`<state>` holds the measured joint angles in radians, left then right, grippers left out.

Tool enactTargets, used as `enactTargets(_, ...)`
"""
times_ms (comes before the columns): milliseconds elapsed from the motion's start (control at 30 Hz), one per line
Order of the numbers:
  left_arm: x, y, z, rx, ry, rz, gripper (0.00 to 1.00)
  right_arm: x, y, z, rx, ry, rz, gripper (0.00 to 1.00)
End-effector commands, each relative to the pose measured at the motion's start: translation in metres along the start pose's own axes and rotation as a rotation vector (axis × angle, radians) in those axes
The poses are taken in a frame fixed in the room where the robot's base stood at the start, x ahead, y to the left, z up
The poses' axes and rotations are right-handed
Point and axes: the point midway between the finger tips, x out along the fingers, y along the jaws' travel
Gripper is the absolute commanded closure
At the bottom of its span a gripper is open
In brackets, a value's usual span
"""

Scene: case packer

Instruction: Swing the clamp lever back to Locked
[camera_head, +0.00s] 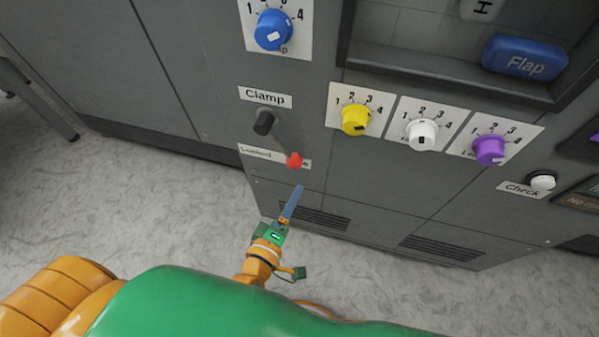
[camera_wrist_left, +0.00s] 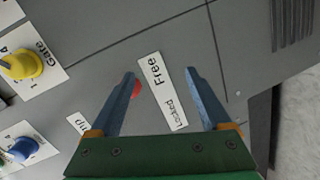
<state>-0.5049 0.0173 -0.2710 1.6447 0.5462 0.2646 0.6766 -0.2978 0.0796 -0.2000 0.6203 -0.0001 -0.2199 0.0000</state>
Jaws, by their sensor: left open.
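The clamp lever has a black pivot (camera_head: 264,121) under the Clamp label, and its arm slants down and right to a red knob (camera_head: 295,160). The knob covers part of the right end of the Locked/Free strip (camera_head: 258,153), at the Free side. My left gripper (camera_head: 298,188) is just below the knob in the head view, apart from it there. In the left wrist view, my left gripper (camera_wrist_left: 160,71) is open with the strip (camera_wrist_left: 161,90) showing between its fingers. The red knob (camera_wrist_left: 136,90) is partly hidden behind the left finger; contact cannot be told.
A blue dial (camera_head: 273,30) is above the lever. Yellow (camera_head: 356,120), white (camera_head: 422,134) and purple (camera_head: 489,150) dials are to the right. Vent slots (camera_head: 322,219) are low on the grey cabinet. The panel directly around the strip is flat and clear.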

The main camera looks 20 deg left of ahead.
Motion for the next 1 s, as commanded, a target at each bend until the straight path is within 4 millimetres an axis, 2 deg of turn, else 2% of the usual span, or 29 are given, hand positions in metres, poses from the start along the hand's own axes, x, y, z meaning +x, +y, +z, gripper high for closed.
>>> enactTargets(33,0.005,0.003,-0.007,-0.115,0.056,0.08,0.19,0.03,0.0,0.002,0.0,0.002,0.001,0.5)
enactTargets(100,0.004,0.026,-0.021,-0.232,0.106,0.158,0.19,0.034,0.0,0.002,0.0,0.003,0.001,0.5)
enactTargets(233,0.014,0.046,-0.032,-0.289,0.13,0.198,0.19,0.029,0.0,0.002,0.0,0.002,0.001,0.5)
enactTargets(400,0.049,0.053,-0.037,-0.285,0.128,0.196,0.19,0.027,-0.001,0.005,0.0,-0.004,0.0,0.5)
enactTargets(500,0.063,0.055,-0.039,-0.283,0.126,0.193,0.19,0.028,-0.001,0.005,0.0,-0.004,0.0,0.5)
enactTargets(800,0.07,0.055,-0.04,-0.279,0.124,0.189,0.19,0.029,-0.001,0.005,0.0,-0.004,0.0,0.5)
enactTargets(867,0.07,0.055,-0.04,-0.279,0.124,0.189,0.32,0.029,-0.001,0.005,0.0,-0.004,0.0,0.5)
enactTargets(1000,0.07,0.055,-0.04,-0.279,0.124,0.189,0.7,0.029,-0.001,0.005,0.0,-0.004,0.0,0.5)
